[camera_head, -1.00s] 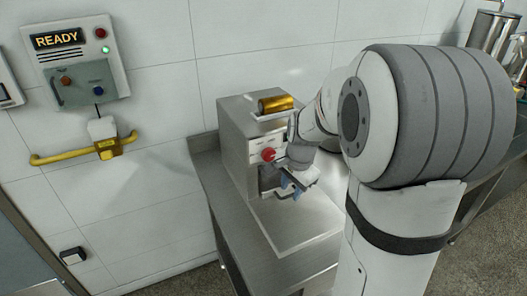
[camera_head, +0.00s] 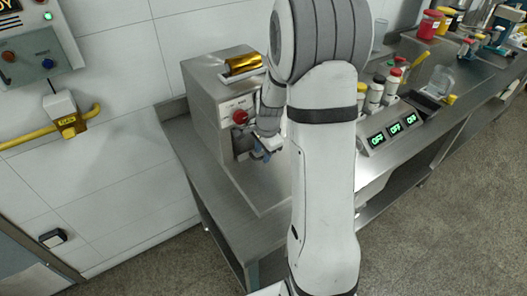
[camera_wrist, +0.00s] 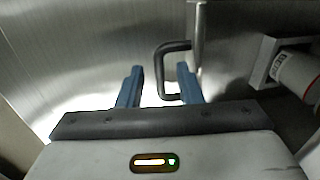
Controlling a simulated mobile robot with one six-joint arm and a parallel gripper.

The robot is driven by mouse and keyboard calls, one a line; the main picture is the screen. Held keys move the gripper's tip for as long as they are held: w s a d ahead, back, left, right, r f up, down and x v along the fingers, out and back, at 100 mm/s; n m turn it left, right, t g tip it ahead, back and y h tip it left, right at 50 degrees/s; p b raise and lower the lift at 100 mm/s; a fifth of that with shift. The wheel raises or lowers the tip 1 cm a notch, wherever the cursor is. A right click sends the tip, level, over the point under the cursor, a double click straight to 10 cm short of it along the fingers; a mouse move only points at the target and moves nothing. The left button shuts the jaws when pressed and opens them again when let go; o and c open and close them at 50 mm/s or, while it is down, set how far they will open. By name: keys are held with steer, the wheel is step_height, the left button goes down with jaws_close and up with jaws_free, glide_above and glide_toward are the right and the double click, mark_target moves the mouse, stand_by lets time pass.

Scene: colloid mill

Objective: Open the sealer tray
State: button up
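The sealer (camera_head: 205,98) is a steel box with a gold film roll (camera_head: 243,65) on top and a red knob (camera_head: 240,117) on its front. A dark, U-shaped tray handle (camera_wrist: 159,70) shows in the wrist view, joined to an upright steel edge, probably the sealer tray (camera_wrist: 197,30). My gripper (camera_wrist: 158,88) is open, with two blue fingers apart. The handle's bar appears between them, its lower end by the right finger; I cannot tell whether they touch. In the head view my gripper (camera_head: 262,152) is at the sealer's front, partly hidden by my arm.
The steel bench (camera_head: 215,205) has bare surface before the sealer. Right of my arm are several capped bottles (camera_head: 375,93) and a unit with green "OFF" displays (camera_head: 394,128). A white cylinder with a bracket (camera_wrist: 295,72) is right of the handle. A yellow wall handle (camera_head: 30,138) is at left.

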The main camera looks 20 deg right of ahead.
steer(key=shift+w+f, duration=0.1)
steer(key=shift+f, duration=0.2)
jaws_close()
stand_by(0.5)
